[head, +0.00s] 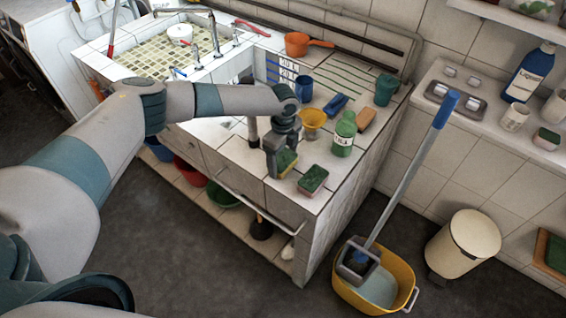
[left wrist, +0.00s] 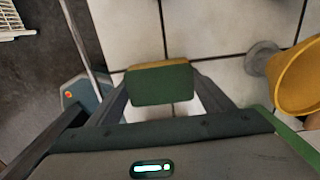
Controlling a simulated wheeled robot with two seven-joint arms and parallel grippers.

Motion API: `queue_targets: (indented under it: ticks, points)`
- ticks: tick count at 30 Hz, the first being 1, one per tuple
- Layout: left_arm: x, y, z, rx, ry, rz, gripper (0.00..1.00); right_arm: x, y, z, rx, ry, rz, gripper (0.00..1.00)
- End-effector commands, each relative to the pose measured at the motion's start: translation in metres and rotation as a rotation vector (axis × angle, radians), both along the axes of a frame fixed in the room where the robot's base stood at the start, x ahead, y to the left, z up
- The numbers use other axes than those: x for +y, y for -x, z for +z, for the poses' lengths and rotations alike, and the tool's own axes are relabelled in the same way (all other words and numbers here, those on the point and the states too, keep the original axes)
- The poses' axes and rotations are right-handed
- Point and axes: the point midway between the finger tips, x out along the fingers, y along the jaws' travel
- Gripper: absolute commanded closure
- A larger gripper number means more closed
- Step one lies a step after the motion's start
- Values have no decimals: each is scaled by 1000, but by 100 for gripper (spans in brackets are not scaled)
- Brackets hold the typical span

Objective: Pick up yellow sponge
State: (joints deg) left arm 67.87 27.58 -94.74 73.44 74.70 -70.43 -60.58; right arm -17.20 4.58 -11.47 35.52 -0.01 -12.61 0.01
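The yellow sponge (head: 287,163), with a green top and a yellow side, is by the counter's front edge. It also shows between the fingers in the left wrist view (left wrist: 160,85). My left gripper (head: 278,155) points down at it, one finger along each side in the wrist view. The fingertips sit at or very near its edges; whether they press on it cannot be told. A second green-topped sponge (head: 313,180) with a reddish side lies just to the right. My right gripper is not in view.
A green bottle (head: 344,134), a yellow cup (head: 312,122), a blue cup (head: 304,88) and a blue brush-like item (head: 336,103) stand close behind. A yellow bucket (head: 398,294) with a mop is on the floor at right. The sink (head: 170,50) is at the back left.

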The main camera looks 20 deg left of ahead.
Motion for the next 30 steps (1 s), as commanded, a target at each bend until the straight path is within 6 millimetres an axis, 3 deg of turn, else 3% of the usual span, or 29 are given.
queue_targets:
  ticks: [3, 16, 25, 30]
  points:
    - [0, 0, 0, 0, 0, 0, 47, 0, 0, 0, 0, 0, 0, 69]
    - [0, -1, 5, -2, 2, 0, 48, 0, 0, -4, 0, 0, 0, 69]
    - [-1, 0, 41, -2, 2, -2, 48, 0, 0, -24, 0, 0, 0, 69]
    - [-16, 22, 55, -2, 2, -6, 48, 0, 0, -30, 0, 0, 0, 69]
